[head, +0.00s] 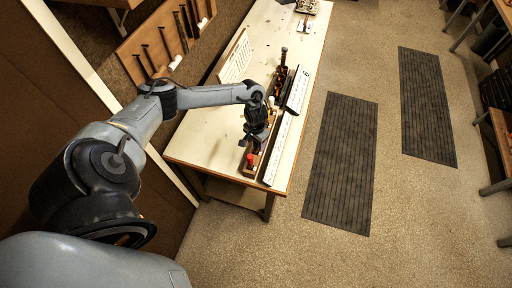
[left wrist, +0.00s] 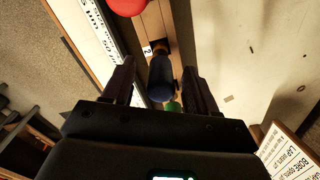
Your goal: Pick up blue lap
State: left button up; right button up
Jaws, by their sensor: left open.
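The blue lap (left wrist: 160,80) stands in a wooden rack (left wrist: 154,22) and shows between the two fingers of my left gripper (left wrist: 158,68) in the left wrist view. The fingers are apart, one on each side of it, with gaps showing; I cannot tell how deep they reach. A red lap (left wrist: 125,4) is at the top of that view, and a green lap (left wrist: 173,106) is partly hidden behind the blue one. In the head view my left gripper (head: 248,142) is over the rack near the bench's front end, hiding the blue lap; the red lap (head: 252,159) shows just below.
The pale workbench (head: 205,130) has free room left of the rack. A long white labelled strip (head: 281,148) lies right of the rack. Dark bottles (head: 281,75) stand farther back. A printed card (left wrist: 285,155) shows at lower right in the wrist view.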

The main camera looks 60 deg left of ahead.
pick_arm(q)
jog(key=shift+f, duration=0.55)
jog(key=shift+c, duration=0.5)
grip_shut()
jog(key=shift+r, duration=0.1)
